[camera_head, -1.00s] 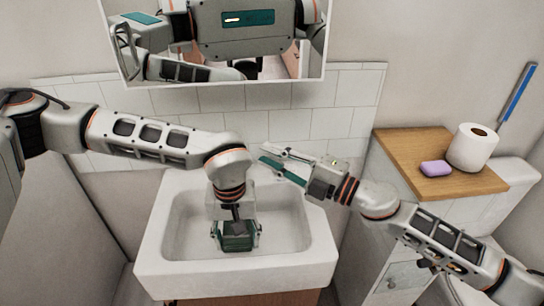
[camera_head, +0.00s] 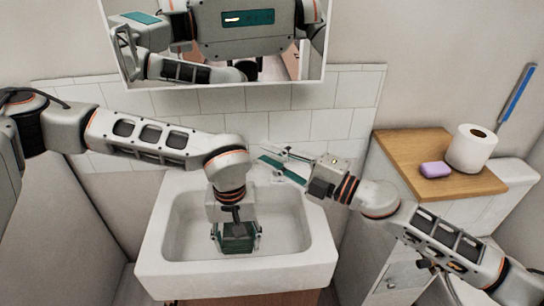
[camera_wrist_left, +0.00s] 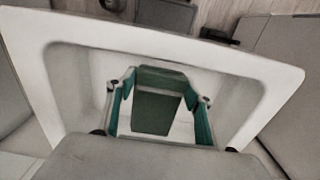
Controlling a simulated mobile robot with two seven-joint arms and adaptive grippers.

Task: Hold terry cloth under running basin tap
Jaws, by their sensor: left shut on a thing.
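The white basin (camera_head: 290,270) stands against the tiled wall. My left gripper (camera_head: 235,240) points down inside it, low in the bowl. It is shut on a dark green cloth (camera_wrist_left: 155,112), which shows between its teal-padded fingers in the left wrist view. In the head view the cloth is mostly hidden by the gripper. My right gripper (camera_head: 270,160) is at the basin's back right edge, its fingers apart and empty, pointing left. The tap cannot be clearly made out; the arms cover the back of the basin. No running water can be made out.
A wooden top (camera_head: 405,155) at the right holds a purple soap (camera_head: 436,169) and a toilet roll (camera_head: 472,148). A mirror (camera_head: 215,78) hangs above the basin. The right part of the bowl is clear.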

